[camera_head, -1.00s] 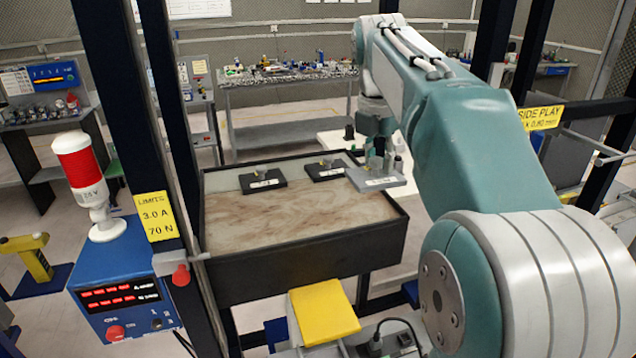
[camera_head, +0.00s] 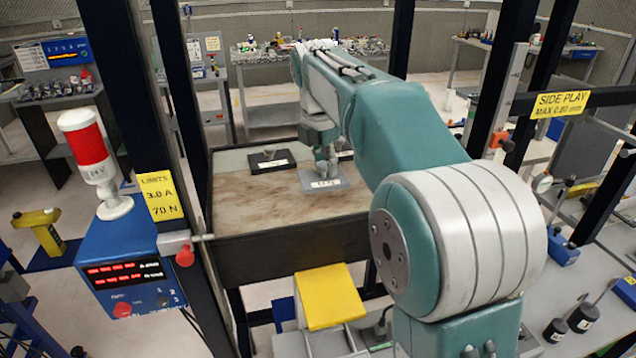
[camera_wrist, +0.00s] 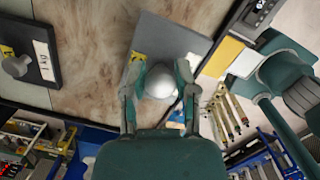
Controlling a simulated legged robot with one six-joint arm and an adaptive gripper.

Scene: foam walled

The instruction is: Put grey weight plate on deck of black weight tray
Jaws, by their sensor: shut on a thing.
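The grey weight plate (camera_head: 331,184) is a flat square with a white label and an upright knob. My gripper (camera_head: 323,158) is shut on its knob. In the wrist view the fingers (camera_wrist: 158,85) stand on either side of the round silver knob, with the grey plate (camera_wrist: 172,38) below. The black weight tray (camera_head: 290,236) has dark walls and a brown marbled deck (camera_wrist: 98,45). The plate is over the right half of the deck; I cannot tell whether it touches. My arm hides the tray's right side.
A black plate (camera_head: 285,166) with a knob sits at the tray's back left; it also shows in the wrist view (camera_wrist: 35,60). Another black plate (camera_head: 345,155) is partly hidden behind my gripper. The deck's left and front are clear. A dark post (camera_head: 187,130) stands left of the tray.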

